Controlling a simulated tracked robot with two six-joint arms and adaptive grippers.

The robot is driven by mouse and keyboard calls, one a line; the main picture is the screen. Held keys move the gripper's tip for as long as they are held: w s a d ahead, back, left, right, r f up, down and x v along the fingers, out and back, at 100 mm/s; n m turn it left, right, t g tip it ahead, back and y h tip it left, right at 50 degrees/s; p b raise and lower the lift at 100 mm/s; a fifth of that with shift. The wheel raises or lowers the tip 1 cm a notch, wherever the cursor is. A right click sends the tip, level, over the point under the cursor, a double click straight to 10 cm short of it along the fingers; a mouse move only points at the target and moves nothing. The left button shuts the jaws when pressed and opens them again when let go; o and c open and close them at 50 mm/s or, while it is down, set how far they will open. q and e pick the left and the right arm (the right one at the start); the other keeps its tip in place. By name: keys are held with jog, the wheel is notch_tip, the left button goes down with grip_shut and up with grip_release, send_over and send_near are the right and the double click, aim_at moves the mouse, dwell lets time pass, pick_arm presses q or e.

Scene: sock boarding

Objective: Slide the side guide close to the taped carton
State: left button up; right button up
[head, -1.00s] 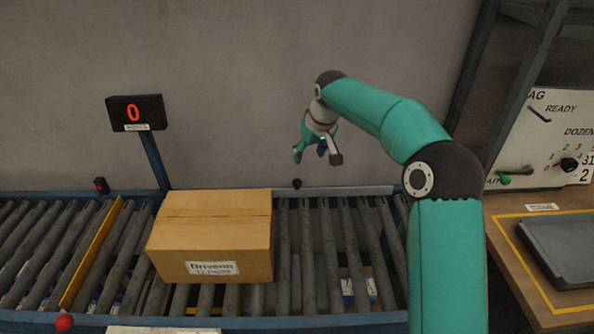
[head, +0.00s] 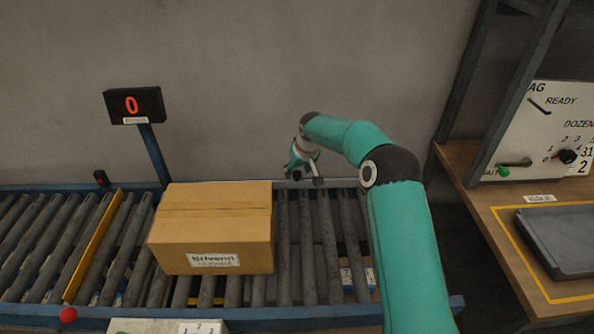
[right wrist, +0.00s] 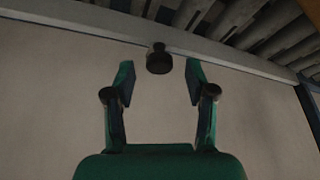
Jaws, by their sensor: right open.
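The taped carton (head: 212,240) is a closed brown box with a white label, sitting on the conveyor rollers. The side guide (head: 342,183) looks like a light grey rail along the back edge of the rollers, partly hidden behind the carton and my arm. In the right wrist view the rail (right wrist: 235,62) crosses the top, and its black knob (right wrist: 159,60) shows between my fingertips. My right gripper (head: 303,178) is open at the rail, behind and right of the carton. In the right wrist view its fingers (right wrist: 159,78) stand either side of the knob, with gaps. My left gripper is out of view.
A yellow bar (head: 94,246) crosses the rollers left of the carton, with a red ball (head: 68,315) at its front end. A wooden table (head: 500,228) with a grey tray (head: 562,240) is at right.

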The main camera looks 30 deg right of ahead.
jog(key=shift+w+f, duration=0.2)
jog(key=shift+f, duration=0.4)
grip_shut()
